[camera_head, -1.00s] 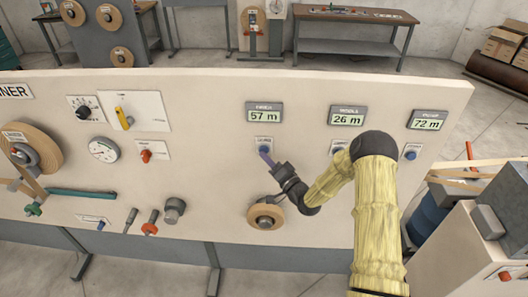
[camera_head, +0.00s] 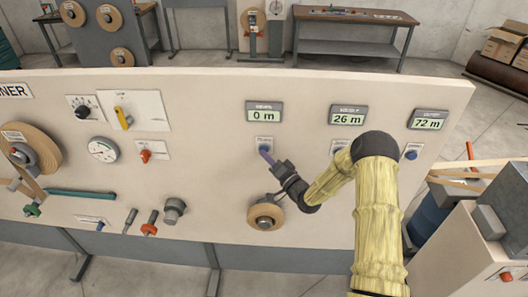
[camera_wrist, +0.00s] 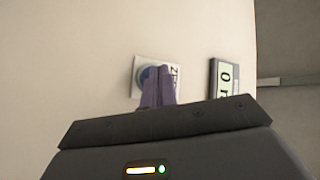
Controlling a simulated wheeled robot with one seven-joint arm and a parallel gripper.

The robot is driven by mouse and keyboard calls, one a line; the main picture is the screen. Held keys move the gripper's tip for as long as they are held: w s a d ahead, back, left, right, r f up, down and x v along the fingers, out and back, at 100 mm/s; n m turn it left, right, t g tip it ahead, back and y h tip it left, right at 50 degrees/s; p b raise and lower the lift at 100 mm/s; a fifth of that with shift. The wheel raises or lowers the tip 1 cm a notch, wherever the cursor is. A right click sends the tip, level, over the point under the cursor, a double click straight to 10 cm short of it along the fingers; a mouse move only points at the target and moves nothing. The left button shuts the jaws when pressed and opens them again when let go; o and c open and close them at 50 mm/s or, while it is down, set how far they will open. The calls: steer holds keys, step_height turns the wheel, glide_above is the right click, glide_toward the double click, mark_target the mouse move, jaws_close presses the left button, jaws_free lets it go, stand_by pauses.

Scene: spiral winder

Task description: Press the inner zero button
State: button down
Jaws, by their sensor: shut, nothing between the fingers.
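The inner display (camera_head: 264,112) on the panel reads 0 m; it also shows at the edge of the wrist view (camera_wrist: 225,78). Below it is the inner zero button, a blue button (camera_wrist: 143,75) on a small white plate (camera_head: 263,140). My gripper (camera_head: 264,151) is shut and empty, with its purple fingertips at the button. In the wrist view the fingers (camera_wrist: 158,82) cover part of the button and its label. I cannot tell whether the tips are still touching it.
The middle display (camera_head: 347,115) reads 26 m and the outer display (camera_head: 428,119) reads 72 m. The outer one has its own blue button (camera_head: 411,153); my arm partly hides the middle one. A tape roll (camera_head: 265,216) sits below my gripper.

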steer(key=shift+s, duration=0.8)
steer(key=s, duration=0.5)
stand_by(0.5)
stand_by(0.6)
